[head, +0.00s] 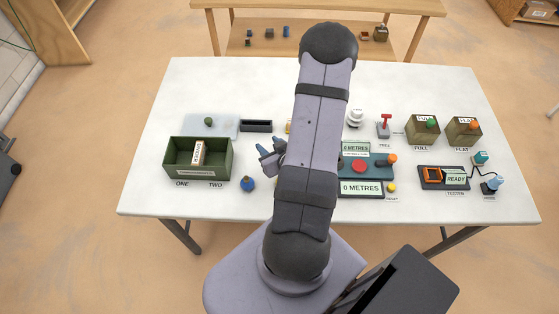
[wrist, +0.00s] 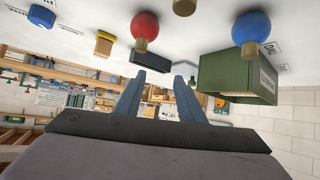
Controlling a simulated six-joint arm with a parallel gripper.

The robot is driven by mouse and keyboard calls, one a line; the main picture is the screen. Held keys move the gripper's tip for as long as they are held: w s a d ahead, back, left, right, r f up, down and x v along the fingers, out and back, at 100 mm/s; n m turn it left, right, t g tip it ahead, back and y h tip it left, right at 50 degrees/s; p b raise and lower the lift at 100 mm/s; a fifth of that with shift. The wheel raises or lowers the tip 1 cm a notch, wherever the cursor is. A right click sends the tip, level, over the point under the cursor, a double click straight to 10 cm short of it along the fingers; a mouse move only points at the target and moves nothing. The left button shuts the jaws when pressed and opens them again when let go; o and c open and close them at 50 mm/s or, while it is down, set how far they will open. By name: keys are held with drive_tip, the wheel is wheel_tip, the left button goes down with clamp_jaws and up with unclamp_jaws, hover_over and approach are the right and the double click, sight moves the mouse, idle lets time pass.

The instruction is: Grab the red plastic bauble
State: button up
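The red bauble (wrist: 145,26), a shiny ball with a gold cap, shows at the top of the wrist view, which sees the table upside down. In the head view it cannot be seen; my arm covers that part of the table. My gripper (wrist: 159,75) is open, with nothing between its fingers. In the wrist view the bauble lies beyond the fingertips, apart from them. In the head view my gripper (head: 269,155) is partly hidden by my arm, over the table right of the green crate (head: 178,172).
A blue bauble (head: 248,184) sits by the crate's front right corner; it also shows in the wrist view (wrist: 252,28). A dark tray (head: 256,126) lies behind my gripper. A teal panel (head: 378,172) with a red button and several devices fill the right side.

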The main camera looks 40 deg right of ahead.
drive_tip(key=s+d+f+m+t+h+b, duration=0.1)
drive_tip(key=s+d+f+m+h+b, duration=0.1)
drive_tip(key=s+f+b, duration=0.1)
drive_tip(key=shift+d+t, duration=0.2)
drive_tip(key=shift+t, duration=0.2)
drive_tip(key=shift+s+d+f+h, duration=0.1)
drive_tip(key=shift+s+f+h, duration=0.05)
drive_tip(key=shift+f+h, duration=0.15)
drive_tip(key=shift+w+d+f+b, duration=0.25)
drive_tip(key=shift+w+f+b, duration=0.15)
drive_tip(key=shift+b, duration=0.5)
drive_tip(key=shift+w+d+b, duration=0.15)
drive_tip(key=shift+w+b, duration=0.3)
drive_tip(key=shift+w, duration=0.05)
drive_tip(key=shift+f+p+x, duration=0.2)
drive_tip(key=shift+p+x, duration=0.35)
drive_tip(key=shift+x, duration=2.05)
